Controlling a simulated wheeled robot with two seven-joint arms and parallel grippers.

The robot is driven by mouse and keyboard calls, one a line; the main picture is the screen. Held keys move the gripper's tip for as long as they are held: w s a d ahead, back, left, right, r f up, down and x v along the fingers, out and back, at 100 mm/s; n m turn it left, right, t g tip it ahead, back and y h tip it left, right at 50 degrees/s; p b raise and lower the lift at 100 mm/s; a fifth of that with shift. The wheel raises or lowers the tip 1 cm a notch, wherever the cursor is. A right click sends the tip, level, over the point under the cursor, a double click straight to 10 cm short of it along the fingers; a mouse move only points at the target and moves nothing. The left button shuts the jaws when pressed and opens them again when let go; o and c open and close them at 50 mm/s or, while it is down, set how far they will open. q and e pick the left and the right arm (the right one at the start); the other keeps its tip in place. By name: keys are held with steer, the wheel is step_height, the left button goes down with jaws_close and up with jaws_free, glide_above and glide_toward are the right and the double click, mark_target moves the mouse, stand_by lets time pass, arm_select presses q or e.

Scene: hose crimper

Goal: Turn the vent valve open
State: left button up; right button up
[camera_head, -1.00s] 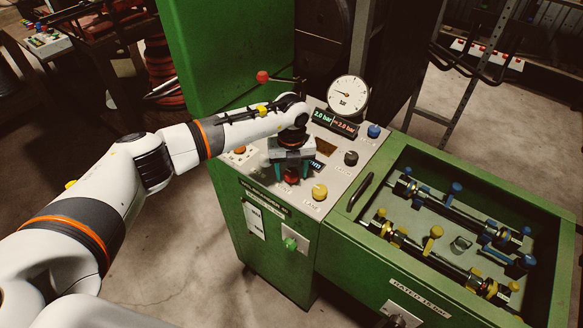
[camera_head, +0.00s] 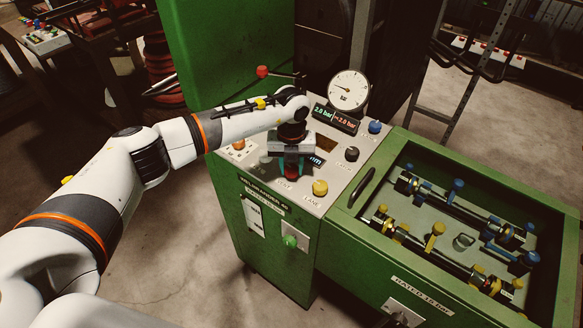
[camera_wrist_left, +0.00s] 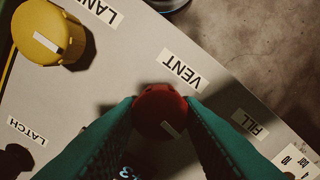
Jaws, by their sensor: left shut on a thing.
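The vent valve is a red knob (camera_wrist_left: 160,112) with a pale mark on its face, beside the VENT label (camera_wrist_left: 180,70) on the grey panel (camera_head: 330,195). The knob also shows low between my fingers in the head view (camera_head: 292,173). My left gripper (camera_wrist_left: 160,104) has its teal fingers on both sides of the knob and is shut on it. In the head view, my left gripper (camera_head: 292,168) points down at the panel's front part. How far the knob is turned I cannot tell. My right gripper is not in view.
A yellow knob (camera_head: 320,188), a black knob (camera_head: 351,154) and a blue knob (camera_head: 374,127) stand on the panel. A round gauge (camera_head: 349,90) and a lit bar readout (camera_head: 335,119) sit behind. A green open-topped tray (camera_head: 420,258) with hose fittings lies to the right.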

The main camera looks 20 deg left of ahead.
arm_select(q)
steer(key=m+b, duration=0.3)
steer(key=shift+f, duration=0.2)
steer(key=m+b, duration=0.4)
steer(key=m, duration=0.1)
steer(key=m+b, duration=0.3)
steer(key=m, duration=0.1)
steer(key=shift+r, duration=0.1)
steer(key=shift+r+m+b, duration=0.15)
steer(key=shift+m+b, duration=1.1)
steer(key=shift+m, duration=0.75)
steer(key=o, duration=1)
